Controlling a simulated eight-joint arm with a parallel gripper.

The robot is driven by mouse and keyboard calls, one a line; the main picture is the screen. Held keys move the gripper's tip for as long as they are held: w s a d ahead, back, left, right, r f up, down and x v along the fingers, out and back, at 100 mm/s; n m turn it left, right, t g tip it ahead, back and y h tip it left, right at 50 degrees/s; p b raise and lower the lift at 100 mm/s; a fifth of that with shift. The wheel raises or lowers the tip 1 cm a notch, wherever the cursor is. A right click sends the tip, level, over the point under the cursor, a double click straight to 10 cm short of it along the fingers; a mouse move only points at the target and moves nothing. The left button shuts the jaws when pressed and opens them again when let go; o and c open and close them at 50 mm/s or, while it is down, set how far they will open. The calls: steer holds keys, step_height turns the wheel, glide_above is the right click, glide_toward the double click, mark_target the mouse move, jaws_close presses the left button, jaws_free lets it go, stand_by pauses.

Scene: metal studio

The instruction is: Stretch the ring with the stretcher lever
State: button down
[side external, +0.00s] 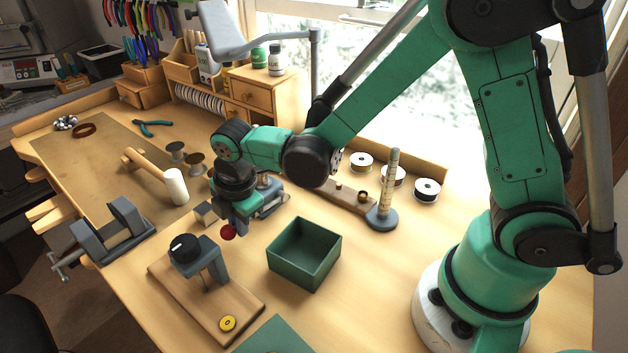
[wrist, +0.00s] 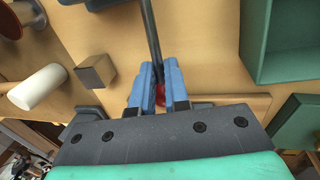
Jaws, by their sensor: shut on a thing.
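My gripper (side external: 237,226) points down in the middle of the bench. In the wrist view its two blue fingers (wrist: 155,88) are closed around a dark lever rod (wrist: 151,35). The lever's red knob (side external: 228,232) shows just below the fingers, and also in the wrist view (wrist: 161,97). A grey-blue tool (side external: 272,197), apparently the stretcher, stands behind my gripper and is largely hidden by it. I cannot make out the ring on it.
A green open box (side external: 304,252) stands right of my gripper. A wooden board with a black-knobbed grey tool (side external: 199,256) lies in front. A tapered post (side external: 386,190) stands behind the box. A small wooden block (side external: 205,213) and a white-headed mallet (side external: 175,186) lie to the left.

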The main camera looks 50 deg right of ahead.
steer(key=shift+a+r+y, duration=0.15)
steer(key=shift+a+y, duration=0.15)
steer(key=shift+d+r+y, duration=0.25)
steer(key=shift+r+y, duration=0.25)
steer(key=shift+r, duration=0.05)
steer(key=shift+d+r+y, duration=0.2)
steer(key=shift+r+y, duration=0.3)
steer(key=d+r+y, duration=0.1)
steer(key=r+y, duration=0.1)
steer(key=d+r+y, duration=0.1)
steer(key=d+y, duration=0.1)
steer(key=shift+r+m+y, duration=0.3)
steer(key=shift+r, duration=0.05)
steer(key=shift+d+r, duration=0.7)
steer(key=shift+d, duration=0.3)
steer(key=c, duration=0.8)
jaws_free()
steer(key=shift+d, duration=0.1)
steer(key=shift+v, duration=2.8)
steer(key=shift+o, duration=0.2)
